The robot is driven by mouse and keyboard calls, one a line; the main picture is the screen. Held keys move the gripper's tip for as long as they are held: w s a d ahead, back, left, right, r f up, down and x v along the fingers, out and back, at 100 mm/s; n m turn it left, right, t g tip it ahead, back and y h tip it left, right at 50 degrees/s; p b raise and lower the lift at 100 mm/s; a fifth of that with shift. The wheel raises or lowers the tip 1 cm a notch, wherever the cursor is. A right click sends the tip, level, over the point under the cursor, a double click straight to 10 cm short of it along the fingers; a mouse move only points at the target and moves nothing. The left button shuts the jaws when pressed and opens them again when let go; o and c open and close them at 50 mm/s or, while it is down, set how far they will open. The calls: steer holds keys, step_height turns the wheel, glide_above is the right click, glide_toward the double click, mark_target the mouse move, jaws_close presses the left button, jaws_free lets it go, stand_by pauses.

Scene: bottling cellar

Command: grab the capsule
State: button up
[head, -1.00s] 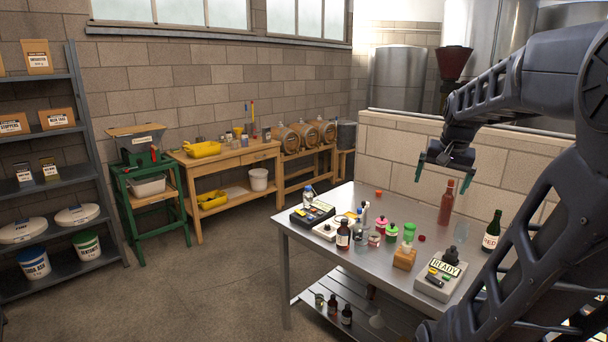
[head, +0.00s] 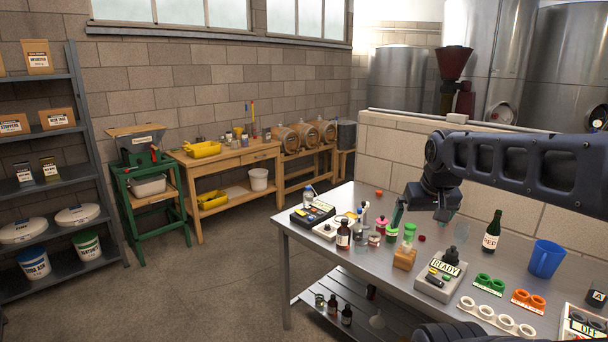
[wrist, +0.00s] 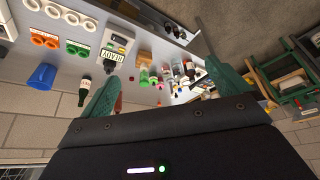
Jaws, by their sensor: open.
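A small dark red cap (head: 422,239), which may be the capsule, lies on the steel table (head: 345,262) to the right of a green-topped bottle (head: 409,232). A small orange-red piece (head: 379,194) lies near the table's back edge; I cannot tell for certain which is the capsule. My gripper (head: 420,212) is above the table's back half, behind and above the dark red cap. In the wrist view my gripper (wrist: 162,72) is open, with nothing between its green fingers.
Several small bottles crowd the table's left half. A grey READY device (head: 440,277), a dark green bottle (head: 492,232), a blue jug (head: 546,259) and ring holders (head: 489,285) stand to the right. A red bottle (wrist: 118,103) is partly hidden by a finger. A block wall (head: 400,150) rises behind.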

steer(key=shift+c, duration=0.4)
steer(key=c, duration=0.8)
